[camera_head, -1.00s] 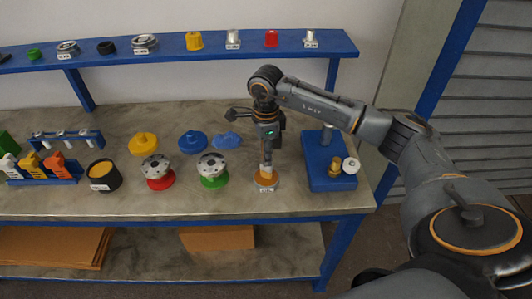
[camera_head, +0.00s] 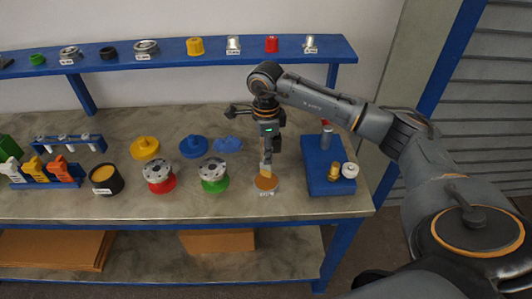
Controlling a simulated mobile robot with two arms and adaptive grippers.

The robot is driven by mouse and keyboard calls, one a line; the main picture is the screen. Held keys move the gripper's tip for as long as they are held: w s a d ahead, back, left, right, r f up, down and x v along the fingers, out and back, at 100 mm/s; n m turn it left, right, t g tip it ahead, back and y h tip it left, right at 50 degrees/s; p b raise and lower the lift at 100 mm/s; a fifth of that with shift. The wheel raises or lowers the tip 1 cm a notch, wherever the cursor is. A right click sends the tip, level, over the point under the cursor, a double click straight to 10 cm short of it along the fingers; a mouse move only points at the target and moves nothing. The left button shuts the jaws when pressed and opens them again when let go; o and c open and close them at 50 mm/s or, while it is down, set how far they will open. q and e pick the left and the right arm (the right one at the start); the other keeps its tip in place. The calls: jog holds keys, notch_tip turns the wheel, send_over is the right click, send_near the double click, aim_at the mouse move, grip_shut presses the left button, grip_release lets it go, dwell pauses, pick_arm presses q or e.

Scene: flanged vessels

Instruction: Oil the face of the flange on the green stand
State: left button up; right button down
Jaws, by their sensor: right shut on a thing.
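The flange (camera_head: 213,168) is a silvery round disc with holes, lying face up on the green stand (camera_head: 214,185) on the bench. My right gripper (camera_head: 267,153) points down to the right of it, shut on a small pale tan applicator (camera_head: 266,170), perhaps a brush. The applicator's lower end is over a shallow round dish (camera_head: 265,183) with an amber-brown surface and a white label. I cannot tell whether its tip touches the surface. My left gripper is not in view.
A similar flange on a red stand (camera_head: 159,187) is left of the green one. Blue lids (camera_head: 193,146) and a yellow lid (camera_head: 145,147) lie behind. A black pot (camera_head: 104,180) is further left; a blue block (camera_head: 324,163) with fittings is right. The bench front is clear.

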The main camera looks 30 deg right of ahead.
jog(key=shift+r+p, duration=1)
jog(key=shift+r, duration=1.15)
